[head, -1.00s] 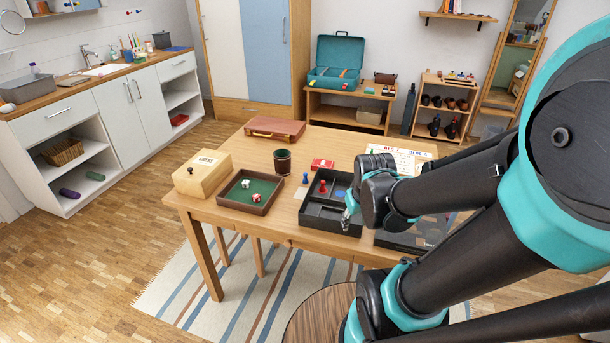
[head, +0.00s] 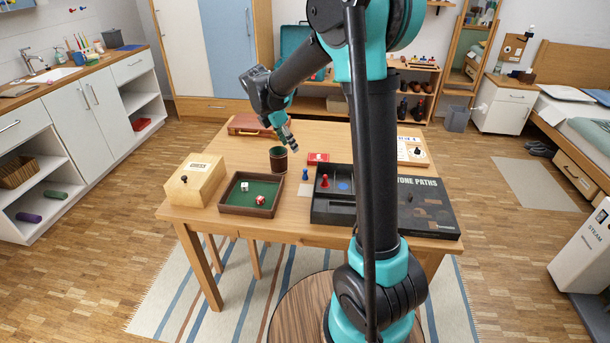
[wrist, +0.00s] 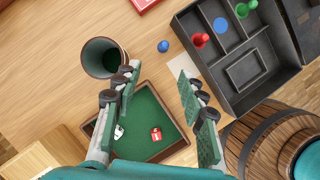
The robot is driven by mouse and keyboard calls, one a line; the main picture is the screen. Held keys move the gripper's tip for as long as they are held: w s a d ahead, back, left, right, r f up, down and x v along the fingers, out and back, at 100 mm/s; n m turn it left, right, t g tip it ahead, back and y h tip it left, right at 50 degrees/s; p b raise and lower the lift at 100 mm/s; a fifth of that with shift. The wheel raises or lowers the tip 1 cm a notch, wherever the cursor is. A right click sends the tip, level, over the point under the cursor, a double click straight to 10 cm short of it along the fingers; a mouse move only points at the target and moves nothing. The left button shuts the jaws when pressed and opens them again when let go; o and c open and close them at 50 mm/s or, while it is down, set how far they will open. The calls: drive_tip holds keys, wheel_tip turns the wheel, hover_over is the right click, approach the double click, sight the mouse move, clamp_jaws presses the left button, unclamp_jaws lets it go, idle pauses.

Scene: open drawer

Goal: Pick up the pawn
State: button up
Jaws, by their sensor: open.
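A blue pawn (head: 305,173) stands on the table just left of the black compartment box; it shows from above in the wrist view (wrist: 163,46). A red pawn (head: 324,181) stands in the box, also in the wrist view (wrist: 200,40). A green pawn (wrist: 245,8) shows in the box at the wrist view's top edge; my arm hides that area in the head view. My gripper (head: 290,140) is open and empty, high above the table near the dice cup. In the wrist view its fingers (wrist: 158,76) point toward the blue pawn, apart from it.
The black box (wrist: 223,101) has raised dividers. A dark cup (head: 278,160) and a green-lined dice tray (head: 227,208) stand left of the blue pawn. A wooden box (head: 195,180) is farther left. Some bare tabletop surrounds the blue pawn.

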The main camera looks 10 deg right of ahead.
approach(305, 169)
drive_tip(key=x, duration=0.5)
drive_tip(key=shift+w+a+f, duration=0.3)
drive_tip(key=shift+a, duration=0.05)
drive_tip(key=x, duration=0.4)
drive_tip(key=shift+s+d, duration=0.2)
drive_tip(key=shift+d, duration=0.2)
drive_tip(key=shift+w+d+f, duration=0.1)
drive_tip(key=shift+d+f, duration=0.1)
drive_tip(key=shift+f, duration=0.25)
drive_tip(key=shift+c, duration=0.4)
drive_tip(key=c, duration=0.8)
